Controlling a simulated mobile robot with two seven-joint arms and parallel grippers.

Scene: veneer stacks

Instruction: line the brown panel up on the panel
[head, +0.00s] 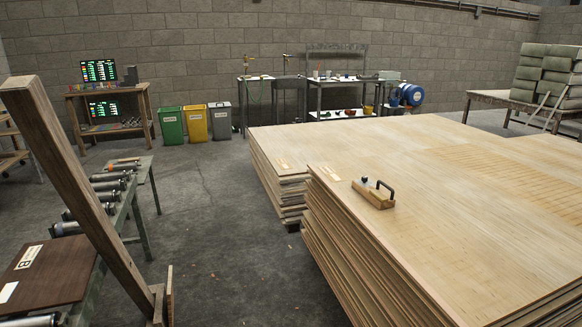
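A dark brown panel (60,272) lies on the roller stand at the lower left, with a white label marked B and a second white sticker; the left picture edge cuts it off. Large light wood panels lie in stacks on the right. The top panel of the near stack (440,215) is broad and flat. A second stack (276,180) stands just behind and to its left. I cannot tell which panel the task means. Neither of my grippers is in view.
A wooden block with a dark handle (374,193) sits on the near stack's left edge. A thick wooden beam (75,170) slants across the left, in front of the roller stand (130,205). Bins and benches line the back wall.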

